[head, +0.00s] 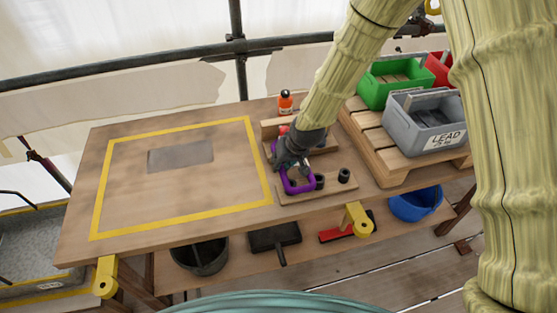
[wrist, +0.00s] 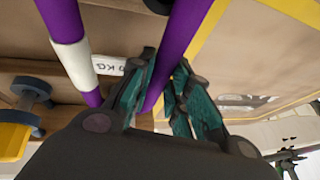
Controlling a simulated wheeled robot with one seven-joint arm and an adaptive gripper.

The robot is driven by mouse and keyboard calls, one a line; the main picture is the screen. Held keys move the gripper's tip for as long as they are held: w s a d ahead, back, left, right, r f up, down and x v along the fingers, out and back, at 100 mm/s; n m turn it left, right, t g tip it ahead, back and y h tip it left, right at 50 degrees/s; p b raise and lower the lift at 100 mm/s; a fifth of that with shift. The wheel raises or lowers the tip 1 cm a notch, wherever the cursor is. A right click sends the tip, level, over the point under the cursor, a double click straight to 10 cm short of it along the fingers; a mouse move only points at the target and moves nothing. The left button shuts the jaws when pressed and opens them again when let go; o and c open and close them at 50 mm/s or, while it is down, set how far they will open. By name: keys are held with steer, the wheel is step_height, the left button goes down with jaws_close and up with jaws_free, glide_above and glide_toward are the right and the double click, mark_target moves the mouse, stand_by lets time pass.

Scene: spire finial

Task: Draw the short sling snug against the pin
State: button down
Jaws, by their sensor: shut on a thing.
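The short sling is a purple loop (head: 300,188) on the small wooden board at the right end of the table. In the wrist view one purple strand (wrist: 187,30) runs between my gripper's (wrist: 165,95) teal fingers, and my gripper is shut on it. A second purple strand (wrist: 65,20) with a white band lies to the left, outside the fingers. In the head view my gripper (head: 291,163) is at the loop's far end. A dark pin (head: 319,181) stands at the loop's near right side. I cannot tell whether the sling touches the pin.
Another dark post (head: 343,175) stands to the right on the board. An orange bottle (head: 285,103) stands behind. A pallet at right holds a green crate (head: 392,80) and a grey crate marked LEAD (head: 422,127).

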steer(key=shift+s+d, duration=0.25)
steer(key=shift+s, duration=0.15)
steer(key=c, duration=1.3)
jaws_free()
steer(key=shift+a, duration=0.15)
steer(key=shift+o, duration=0.2)
steer(key=v, duration=1.2)
steer(key=shift+f, duration=0.1)
